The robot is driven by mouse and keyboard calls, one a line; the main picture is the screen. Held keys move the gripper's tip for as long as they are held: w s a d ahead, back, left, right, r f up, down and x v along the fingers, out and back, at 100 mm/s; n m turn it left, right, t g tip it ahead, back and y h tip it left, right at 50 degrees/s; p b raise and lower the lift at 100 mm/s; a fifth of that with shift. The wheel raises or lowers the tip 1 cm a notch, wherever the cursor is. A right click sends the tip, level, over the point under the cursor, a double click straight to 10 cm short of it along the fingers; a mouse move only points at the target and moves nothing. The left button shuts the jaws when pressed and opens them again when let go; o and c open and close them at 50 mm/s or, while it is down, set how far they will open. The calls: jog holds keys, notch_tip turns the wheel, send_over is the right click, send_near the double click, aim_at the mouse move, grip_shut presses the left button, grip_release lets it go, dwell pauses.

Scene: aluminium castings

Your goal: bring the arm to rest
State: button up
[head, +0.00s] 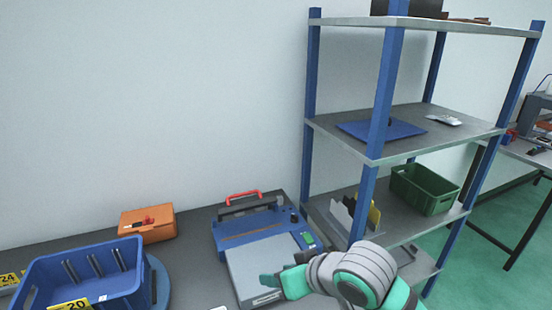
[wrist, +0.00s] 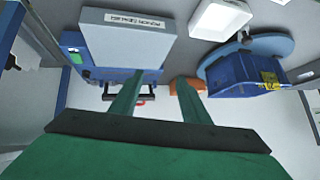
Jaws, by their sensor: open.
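My arm, white-grey with green parts, reaches in from the lower right in the head view. My gripper (head: 272,282) is over or in front of the grey-lidded blue machine (head: 262,268) on the bench. In the wrist view, my gripper (wrist: 157,92) shows two green fingers spread apart with nothing between them. That view looks upside down, and the machine's grey lid (wrist: 125,38) with a white label shows at its upper left. I cannot tell how far the fingers are from the machine.
A blue bin (head: 88,277) labelled 20 is on the left of the bench, on a round blue base. An orange case (head: 148,224) lies behind it. A shelf rack (head: 372,160) with blue posts stands close on the right, holding a green crate (head: 425,188). A white tray (wrist: 220,18) shows in the wrist view.

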jog(key=w+a+r+m+t+y, duration=0.5)
jog(key=a+r+m+t, duration=0.15)
jog(key=a+t, duration=0.35)
jog(key=s+d+f+m+h, duration=0.1)
jog(key=s+f+m+h, duration=0.1)
jog(key=f, duration=0.5)
jog(key=s+d+f+m+t+h, duration=0.1)
jog(key=s+f+m+h, duration=0.1)
jog(key=s+f+h, duration=0.3)
jog(key=s+d+f+m+h, duration=0.2)
jog(key=s+f, duration=0.3)
jog(key=f, duration=0.3)
jog(key=shift+s+f+m+h, duration=0.25)
jog(key=shift+s+f+h, duration=0.15)
jog(key=shift+h, duration=0.3)
jog(key=s+d+f+n, duration=0.1)
jog(key=s+f+n, duration=0.1)
jog(key=s, duration=0.6)
jog(key=s+d+f+n+g, duration=0.1)
jog(key=s+d+f+n, duration=0.1)
jog(key=s, duration=0.7)
jog(key=s+d+f+n+g, duration=0.1)
jog(key=s+d+f+n, duration=0.1)
jog(key=s, duration=0.6)
notch_tip(320, 180, down, 2)
jog(key=shift+s+f+n+h, duration=0.15)
jog(key=shift+n+h, duration=0.15)
jog(key=shift+n, duration=0.5)
